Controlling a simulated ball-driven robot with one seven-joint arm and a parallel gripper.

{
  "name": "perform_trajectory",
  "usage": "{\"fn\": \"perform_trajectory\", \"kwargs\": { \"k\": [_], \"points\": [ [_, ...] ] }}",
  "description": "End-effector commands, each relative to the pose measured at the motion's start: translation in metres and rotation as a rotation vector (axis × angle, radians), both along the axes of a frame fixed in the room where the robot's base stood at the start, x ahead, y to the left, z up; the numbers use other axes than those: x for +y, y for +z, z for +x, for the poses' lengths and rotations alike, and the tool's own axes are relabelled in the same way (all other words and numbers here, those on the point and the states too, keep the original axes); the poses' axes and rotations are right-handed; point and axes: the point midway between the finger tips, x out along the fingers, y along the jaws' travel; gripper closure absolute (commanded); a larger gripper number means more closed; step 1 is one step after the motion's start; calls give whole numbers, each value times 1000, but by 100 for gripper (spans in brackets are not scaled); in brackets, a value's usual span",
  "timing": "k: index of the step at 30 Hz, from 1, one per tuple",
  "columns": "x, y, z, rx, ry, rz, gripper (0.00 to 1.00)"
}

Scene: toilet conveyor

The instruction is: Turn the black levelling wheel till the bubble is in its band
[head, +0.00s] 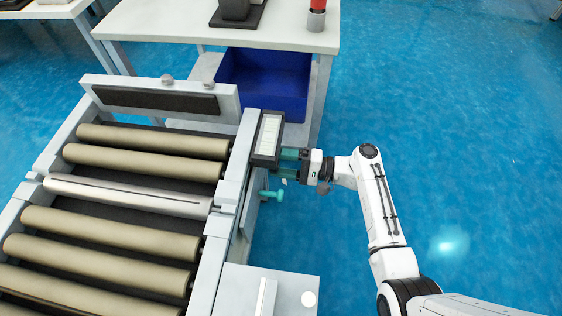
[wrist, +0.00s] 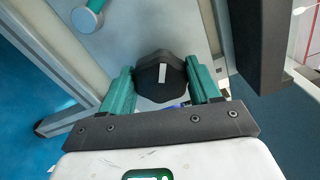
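The black levelling wheel (wrist: 160,78), a dark lobed knob with a white mark on its face, sits between the two green fingers of my gripper (wrist: 160,84) in the wrist view. In the head view my gripper (head: 290,164) is at the conveyor's right side, beside a black-framed pale panel (head: 268,135), which may be the level. The wheel is hidden there. The bubble and its band are too small to make out. The wrist view shows only a dark housing (wrist: 261,40) at the right.
A teal handle (head: 272,194) sticks out of the conveyor frame (head: 230,185) just below my gripper; it also shows in the wrist view (wrist: 86,18). A blue bin (head: 262,84) stands under the white table (head: 220,28) behind. The blue floor (head: 460,130) to the right is clear.

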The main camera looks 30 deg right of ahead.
Motion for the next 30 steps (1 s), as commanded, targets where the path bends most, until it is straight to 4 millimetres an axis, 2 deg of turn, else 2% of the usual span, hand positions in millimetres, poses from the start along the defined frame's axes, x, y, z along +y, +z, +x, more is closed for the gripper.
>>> {"fn": "perform_trajectory", "kwargs": {
  "k": [1, 8, 17, 20, 30],
  "points": [
    [5, 1, 1, -2, 9, 1, 35],
    [3, 1, 1, 0, 6, 0, 13],
    [-2, 1, -2, 1, 2, 1, 13],
    [-10, 2, -7, 1, 1, 1, 13],
    [-61, 2, -44, 1, 2, 1, 13]
  ]
}}
